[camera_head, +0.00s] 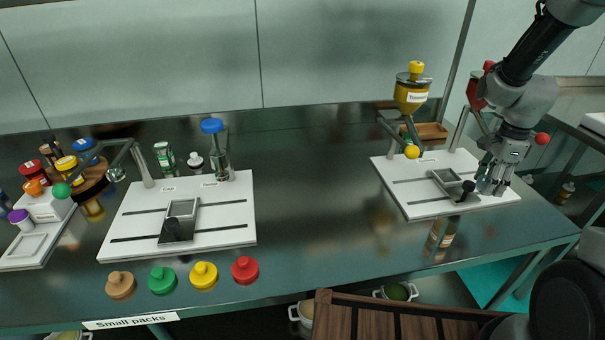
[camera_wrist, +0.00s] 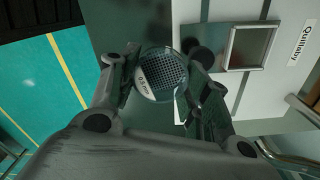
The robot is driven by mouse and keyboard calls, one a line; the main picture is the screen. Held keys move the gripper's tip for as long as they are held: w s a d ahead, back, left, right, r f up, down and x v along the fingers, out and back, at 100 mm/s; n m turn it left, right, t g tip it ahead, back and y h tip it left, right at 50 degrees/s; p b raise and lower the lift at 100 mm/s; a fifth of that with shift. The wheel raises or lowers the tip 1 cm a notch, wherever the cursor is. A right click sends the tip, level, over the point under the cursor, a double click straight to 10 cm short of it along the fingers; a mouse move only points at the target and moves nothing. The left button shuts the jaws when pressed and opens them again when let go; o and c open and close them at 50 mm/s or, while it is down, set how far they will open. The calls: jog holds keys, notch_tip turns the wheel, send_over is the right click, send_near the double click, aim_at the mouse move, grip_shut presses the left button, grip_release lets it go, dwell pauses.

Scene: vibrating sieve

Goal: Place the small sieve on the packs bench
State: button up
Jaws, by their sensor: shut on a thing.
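A small round sieve (camera_wrist: 168,72) with a dark mesh and a "0.5 mm" label shows in the wrist view. It sits between the two fingers of my gripper (camera_wrist: 163,88), which is shut on it. In the head view my gripper (camera_head: 491,186) points down at the right end of the bench, over the right edge of a white board (camera_head: 425,209). The sieve is hard to make out there. The long dark bench (camera_head: 320,205) bears a "Small packs" sign (camera_head: 130,321) at its front left.
The right board carries a square metal tray (camera_head: 447,177), with a yellow hopper (camera_head: 411,96) behind. A second white board (camera_head: 230,240) stands left, with several coloured knobbed lids (camera_head: 204,275) in front. Jars and bottles crowd the back left. The bench middle is clear.

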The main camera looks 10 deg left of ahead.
aim_at(485, 221)
jog(key=d+m, duration=0.1)
jog(key=m, duration=0.1)
jog(key=s+d+m, duration=0.1)
jog(key=m, duration=0.2)
jog(key=d+m, duration=0.1)
jog(key=m, duration=0.1)
jog(key=shift+s+d+f+m, duration=0.1)
jog(key=shift+s+d+m, duration=0.1)
jog(key=shift+m, duration=0.1)
notch_tip(485, 221, down, 10)
jog(key=o, duration=1)
jog(key=shift+f, duration=0.15)
